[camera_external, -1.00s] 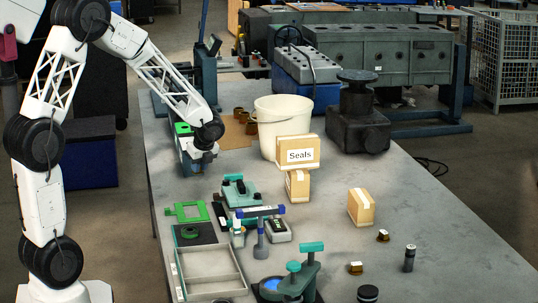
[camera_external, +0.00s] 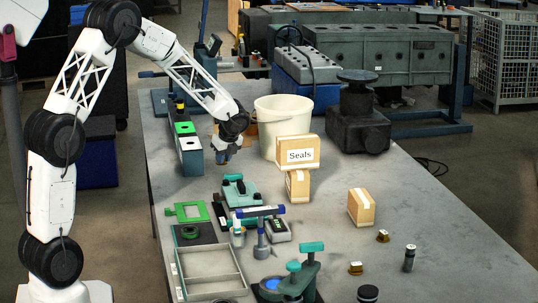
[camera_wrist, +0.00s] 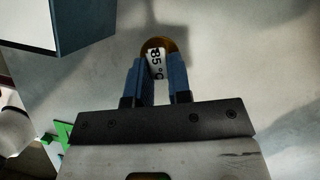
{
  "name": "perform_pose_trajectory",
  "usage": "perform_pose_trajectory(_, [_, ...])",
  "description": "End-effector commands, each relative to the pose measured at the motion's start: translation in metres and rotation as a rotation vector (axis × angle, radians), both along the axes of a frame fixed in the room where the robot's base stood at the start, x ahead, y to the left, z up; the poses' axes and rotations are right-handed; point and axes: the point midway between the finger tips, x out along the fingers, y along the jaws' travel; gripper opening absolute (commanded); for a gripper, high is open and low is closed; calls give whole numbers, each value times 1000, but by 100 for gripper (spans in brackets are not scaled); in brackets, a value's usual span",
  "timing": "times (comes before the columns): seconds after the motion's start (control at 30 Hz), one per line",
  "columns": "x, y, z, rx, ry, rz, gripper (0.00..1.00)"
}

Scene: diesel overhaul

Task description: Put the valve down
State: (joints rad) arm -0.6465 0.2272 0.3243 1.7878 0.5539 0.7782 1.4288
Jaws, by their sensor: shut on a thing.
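The valve (camera_wrist: 158,47) is a round brass-coloured part with a white label reading "85°C", seen in the wrist view. My gripper (camera_wrist: 158,75) is shut on it, with a blue finger on each side. In the external view my gripper (camera_external: 223,158) points down over the bench, between the blue-grey box and the white bucket. The valve is too small and covered to make out clearly there. I cannot tell whether it touches the bench.
The blue-grey box (camera_external: 190,158) with a green top part stands just left of my gripper. The white bucket (camera_external: 283,112) and stacked cartons, one marked "Seals" (camera_external: 283,151), stand to the right. A teal fixture (camera_external: 240,190) lies in front. The bench (camera_external: 335,190) has bare room right of the cartons.

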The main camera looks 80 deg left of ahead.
Motion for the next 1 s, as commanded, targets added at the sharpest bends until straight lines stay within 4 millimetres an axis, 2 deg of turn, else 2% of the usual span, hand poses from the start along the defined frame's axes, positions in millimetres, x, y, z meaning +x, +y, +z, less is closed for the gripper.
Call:
perform_pose_trajectory(0.27, [18,16,-3,0,1,0,0])
perform_pose_trajectory(0.7, [20,17,-4,0,1,0,0])
perform_pose_trajectory(1.0, [20,17,-30,-2,2,0,0])
